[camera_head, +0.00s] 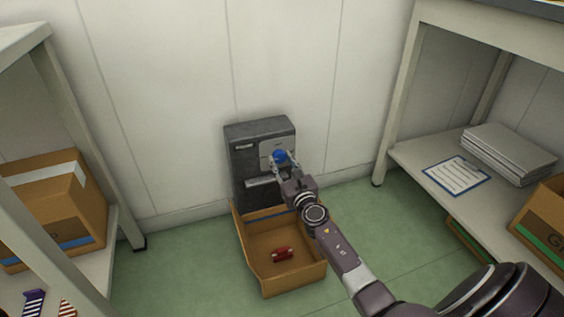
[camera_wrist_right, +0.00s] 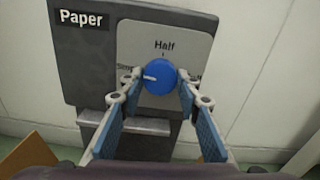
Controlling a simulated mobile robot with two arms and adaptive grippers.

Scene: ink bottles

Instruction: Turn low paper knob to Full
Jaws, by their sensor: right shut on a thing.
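The blue paper knob (camera_head: 280,156) is on the upper front of a dark grey machine (camera_head: 240,170) against the wall. In the right wrist view the knob (camera_wrist_right: 160,77) sits on a light grey plate (camera_wrist_right: 190,40) beside a "Paper" label (camera_wrist_right: 81,18). "Half" is printed above the knob; the labels at its left and right are partly hidden by my fingers. The knob's white mark points left. My right gripper (camera_wrist_right: 161,80) is shut on the knob, one finger on each side. My left gripper is not in view.
An open cardboard box (camera_head: 262,278) with a red object (camera_head: 282,254) stands in front of the machine. Shelves stand at left and right, holding cardboard boxes (camera_head: 52,208), a clipboard (camera_head: 456,175) and a grey stack (camera_head: 508,152). Green floor is clear on both sides of the open box.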

